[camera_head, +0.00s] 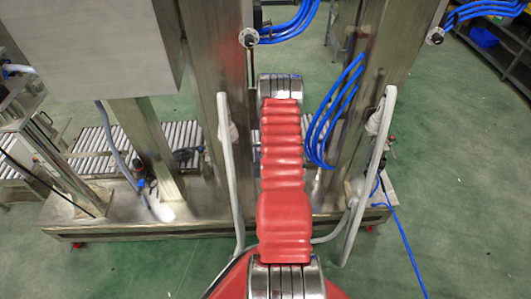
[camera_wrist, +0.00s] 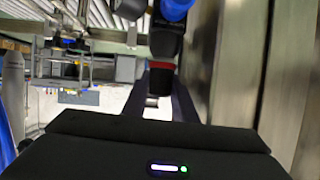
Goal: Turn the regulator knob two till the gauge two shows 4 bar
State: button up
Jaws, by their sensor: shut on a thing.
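In the wrist view a dark knob with a red ring (camera_wrist: 160,80) sits between the fingers of my gripper (camera_wrist: 161,90). It looks like a regulator knob; no number shows on it. My gripper is shut on it, and the fingers stand on its left and right sides. Dark fittings and a blue part (camera_wrist: 176,8) join beyond the knob. In the head view my red arm reaches away from me, and its far end hides the gripper and the knob. No gauge dial can be read in either view, so the pressure cannot be told.
Steel columns (camera_head: 216,90) stand left and right of my arm. Pale curved handles (camera_head: 232,170) flank it closely. Blue hoses (camera_head: 335,110) hang at the right. A roller conveyor (camera_head: 100,135) lies behind. A steel surface (camera_wrist: 240,70) is close right of my gripper.

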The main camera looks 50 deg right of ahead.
jog(key=shift+d, duration=0.1)
jog(key=o, duration=0.8)
jog(key=shift+c, duration=0.2)
jog(key=v, duration=1.4)
